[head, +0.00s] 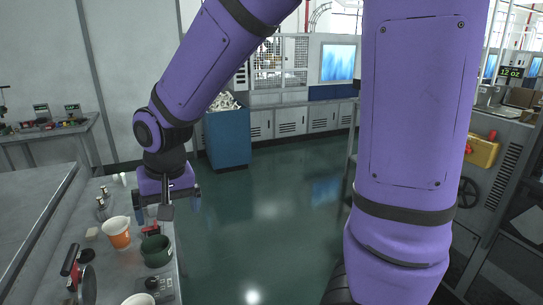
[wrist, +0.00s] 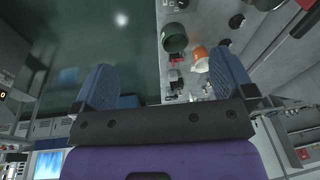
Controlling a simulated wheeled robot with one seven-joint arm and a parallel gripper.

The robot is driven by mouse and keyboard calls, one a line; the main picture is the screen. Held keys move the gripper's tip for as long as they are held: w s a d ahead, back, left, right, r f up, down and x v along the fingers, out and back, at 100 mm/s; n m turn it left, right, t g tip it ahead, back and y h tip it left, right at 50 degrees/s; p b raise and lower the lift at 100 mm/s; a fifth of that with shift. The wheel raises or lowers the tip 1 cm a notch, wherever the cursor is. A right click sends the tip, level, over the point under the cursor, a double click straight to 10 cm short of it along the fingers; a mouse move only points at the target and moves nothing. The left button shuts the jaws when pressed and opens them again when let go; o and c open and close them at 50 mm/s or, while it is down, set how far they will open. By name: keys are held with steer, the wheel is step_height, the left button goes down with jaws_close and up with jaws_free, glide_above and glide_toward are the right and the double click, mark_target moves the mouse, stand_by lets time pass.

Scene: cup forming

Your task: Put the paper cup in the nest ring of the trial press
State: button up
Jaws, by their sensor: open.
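An orange-and-white paper cup (head: 117,232) stands upright on the grey bench at the left of the head view. It also shows in the wrist view (wrist: 201,59), near the right finger. My gripper (head: 154,206) is open and empty, pointing down beyond the cups by the bench's right edge. Its blue fingers are wide apart in the wrist view (wrist: 165,82). I cannot clearly make out the trial press or its nest ring.
A white-rimmed cup (head: 138,299), a black device with a red handle (head: 75,262) and small items crowd the bench. A grey machine with a handwheel (head: 467,193) and a "12 OZ" display (head: 514,73) stands right. The green floor (head: 255,225) between is clear.

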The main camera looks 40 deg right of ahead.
steer(key=s+d+r+n+t, duration=0.1)
steer(key=s+d+r, duration=0.5)
steer(key=s, duration=0.2)
steer(key=s+d+r+n+t, duration=0.1)
steer(key=s+d+r+t, duration=0.1)
steer(key=s+d+r, duration=0.4)
steer(key=s+r, duration=0.1)
steer(key=s, duration=0.2)
steer(key=shift+d+h, duration=0.35)
steer(key=shift+h, duration=0.05)
steer(key=shift+w, duration=0.1)
